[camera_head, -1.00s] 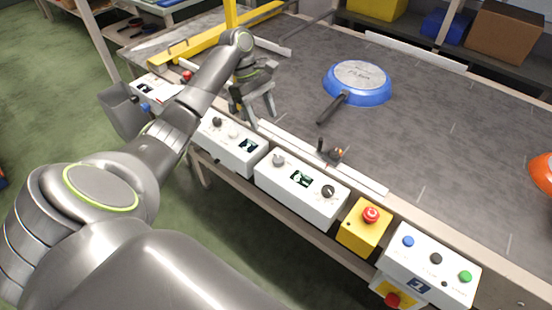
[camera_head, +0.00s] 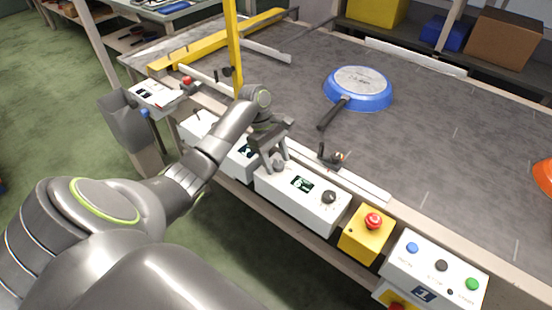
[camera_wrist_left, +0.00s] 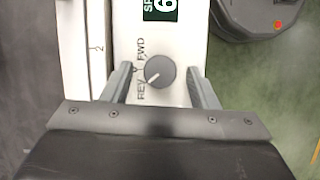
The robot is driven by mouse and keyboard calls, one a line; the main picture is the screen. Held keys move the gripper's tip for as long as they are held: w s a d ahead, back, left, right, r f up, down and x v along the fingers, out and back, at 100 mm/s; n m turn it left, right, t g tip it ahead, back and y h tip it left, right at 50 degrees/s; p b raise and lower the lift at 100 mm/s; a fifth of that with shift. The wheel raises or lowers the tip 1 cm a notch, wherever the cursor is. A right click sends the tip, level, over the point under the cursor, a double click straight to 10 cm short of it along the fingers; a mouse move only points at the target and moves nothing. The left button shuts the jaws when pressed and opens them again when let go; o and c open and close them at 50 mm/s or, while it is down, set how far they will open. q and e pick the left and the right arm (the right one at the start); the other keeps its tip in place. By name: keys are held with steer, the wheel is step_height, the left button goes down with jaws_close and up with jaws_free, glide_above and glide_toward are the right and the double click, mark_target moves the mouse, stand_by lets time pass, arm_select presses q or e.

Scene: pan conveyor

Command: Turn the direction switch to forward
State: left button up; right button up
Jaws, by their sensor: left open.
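The direction switch is a round grey knob (camera_wrist_left: 160,72) with a white pointer mark, on a white control box (camera_head: 315,207). In the left wrist view its mark points to the lower left, toward the REV label; the FWD label is above REV. In the head view the knob (camera_head: 279,166) shows partly at my left gripper. My left gripper (camera_head: 271,166) is open, its fingers (camera_wrist_left: 157,75) on either side of the knob, with a gap visible on both sides. My right gripper is not in view.
The same box carries a small display (camera_head: 302,184) and a black knob (camera_head: 329,197). A yellow emergency-stop box (camera_head: 366,239) and a white button box (camera_head: 437,269) stand to the right. A blue pan (camera_head: 358,90) lies upside down on the grey conveyor belt (camera_head: 440,130).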

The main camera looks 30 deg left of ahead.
arm_select(q)
steer(key=c, duration=1)
steer(key=shift+r+m+g+p, duration=0.3)
steer(key=shift+m+p, duration=0.4)
steer(key=shift+p, duration=0.2)
steer(key=shift+w+m+g+p, duration=0.15)
steer(key=shift+m+g+p, duration=0.25)
steer(key=shift+m+p, duration=0.75)
steer(key=m, duration=0.1)
steer(key=m+g+y+p, duration=0.1)
steer(key=shift+w+d+f+m+p, duration=0.1)
steer(key=shift+d+m+p, duration=0.05)
steer(key=shift+m+p, duration=0.2)
steer(key=m+g+y+p, duration=0.1)
steer(key=m, duration=0.2)
steer(key=shift+w+d+m, duration=0.1)
steer(key=shift+m, duration=0.3)
steer(key=m+p, duration=0.1)
steer(key=m, duration=0.1)
steer(key=m+y+p, duration=0.1)
steer(key=m, duration=0.1)
steer(key=shift+d+g+y, duration=0.1)
steer(key=shift+g+y, duration=0.2)
steer(key=shift+w+d+f+m+y+p, duration=0.1)
steer(key=shift+m+y+p, duration=0.6)
steer(key=shift+m, duration=0.8)
